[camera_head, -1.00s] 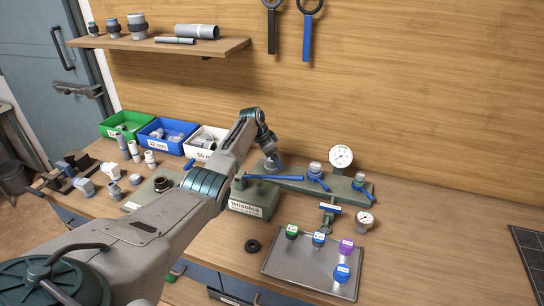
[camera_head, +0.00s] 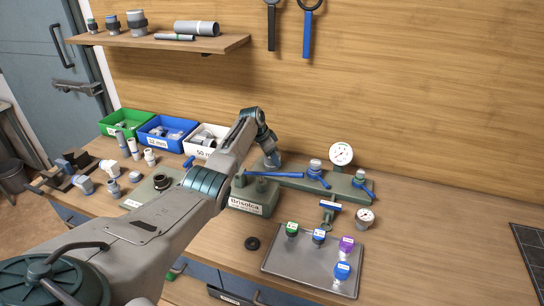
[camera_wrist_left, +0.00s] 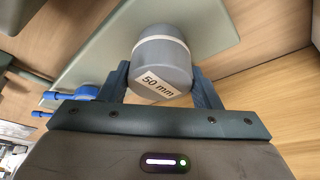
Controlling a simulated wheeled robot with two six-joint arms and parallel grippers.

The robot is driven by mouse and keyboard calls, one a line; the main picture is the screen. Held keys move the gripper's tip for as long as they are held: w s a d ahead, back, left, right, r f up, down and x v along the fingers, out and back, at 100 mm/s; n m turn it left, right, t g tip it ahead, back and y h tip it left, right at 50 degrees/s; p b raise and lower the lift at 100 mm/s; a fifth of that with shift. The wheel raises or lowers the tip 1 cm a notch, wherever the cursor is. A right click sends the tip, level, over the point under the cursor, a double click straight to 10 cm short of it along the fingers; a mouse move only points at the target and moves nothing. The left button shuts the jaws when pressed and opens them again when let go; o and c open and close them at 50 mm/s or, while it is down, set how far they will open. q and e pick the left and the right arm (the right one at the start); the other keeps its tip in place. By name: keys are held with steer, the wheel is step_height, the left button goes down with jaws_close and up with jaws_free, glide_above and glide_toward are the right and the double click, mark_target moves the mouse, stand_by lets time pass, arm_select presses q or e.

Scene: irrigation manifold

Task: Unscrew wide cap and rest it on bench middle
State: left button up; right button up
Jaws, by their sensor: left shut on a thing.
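The wide cap (camera_wrist_left: 165,62) is a grey cylinder with a pale ring and a "50 mm" label. It sits at the grey-green manifold plate (camera_wrist_left: 100,55) in the left wrist view. My left gripper (camera_wrist_left: 162,85) is shut on it, one finger on each side. In the head view my left gripper (camera_head: 270,158) is at the left end of the manifold (camera_head: 295,181), and my own arm hides most of the cap. Whether the cap is still on its thread cannot be told. My right gripper is not in view.
Blue-handled valves (camera_head: 315,176) and a gauge (camera_head: 340,154) stand right of my gripper. A grey tray (camera_head: 277,262) with several coloured tags lies in front. A black ring (camera_head: 252,243) lies left of it. Bins stand at the back left.

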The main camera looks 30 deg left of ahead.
arm_select(q)
steer(key=shift+r+n+p, duration=0.15)
steer(key=shift+n+p, duration=0.15)
steer(key=shift+p, duration=0.25)
steer(key=n+y+p, duration=0.1)
steer(key=n+p, duration=0.1)
steer(key=p, duration=0.1)
steer(key=shift+n+p, duration=0.45)
steer(key=shift+n, duration=0.25)
steer(key=shift+t+y, duration=0.3)
steer(key=shift+n, duration=0.3)
